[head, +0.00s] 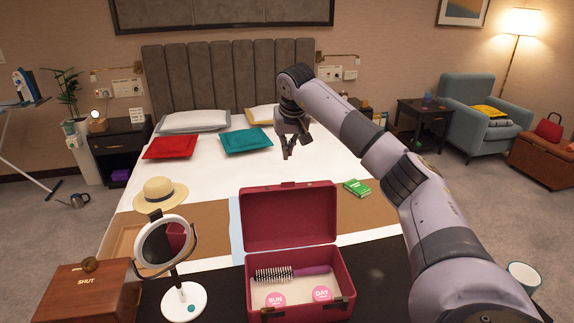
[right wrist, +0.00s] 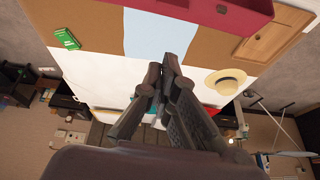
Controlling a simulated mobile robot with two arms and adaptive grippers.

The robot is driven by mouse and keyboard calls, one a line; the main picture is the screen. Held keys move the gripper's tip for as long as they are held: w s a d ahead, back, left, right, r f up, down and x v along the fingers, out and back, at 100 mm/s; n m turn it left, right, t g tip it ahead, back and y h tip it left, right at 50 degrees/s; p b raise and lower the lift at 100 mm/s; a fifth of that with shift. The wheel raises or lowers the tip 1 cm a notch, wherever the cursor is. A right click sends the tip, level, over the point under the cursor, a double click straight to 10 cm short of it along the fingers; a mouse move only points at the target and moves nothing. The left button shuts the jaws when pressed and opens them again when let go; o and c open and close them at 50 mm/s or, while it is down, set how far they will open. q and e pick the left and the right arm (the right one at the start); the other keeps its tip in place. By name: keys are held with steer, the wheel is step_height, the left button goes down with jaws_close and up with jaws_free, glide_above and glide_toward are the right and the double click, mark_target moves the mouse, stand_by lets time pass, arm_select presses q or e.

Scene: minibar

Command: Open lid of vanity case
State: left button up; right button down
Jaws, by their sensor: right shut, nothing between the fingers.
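The vanity case (head: 300,300) is a dark red box on the black surface at the front, in the head view. Its lid (head: 288,217) stands up, hinged at the back, and the case is open. Inside lie a hairbrush (head: 292,272) with a purple handle and two round pink items marked SUN (head: 275,299) and DAY (head: 321,293). Part of the red case (right wrist: 215,12) shows at the top of the right wrist view. My right gripper (head: 287,155) is shut and empty, raised above the bed beyond the lid, apart from it. My left gripper is not in view.
A round mirror (head: 165,246) on a white stand and a wooden box (head: 92,297) marked SHUT stand left of the case. A straw hat (head: 160,194) and a green book (head: 357,188) lie on the bed. A white cup (head: 524,275) is at the right.

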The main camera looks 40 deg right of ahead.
steer(key=f+p, duration=0.1)
steer(key=f, duration=0.1)
steer(key=f+p, duration=0.1)
steer(key=f, duration=0.2)
steer(key=f+p, duration=0.2)
steer(key=shift+s+d+f, duration=0.2)
steer(key=shift+s, duration=0.05)
stand_by(0.3)
steer(key=shift+s+a, duration=0.1)
steer(key=shift+s, duration=0.05)
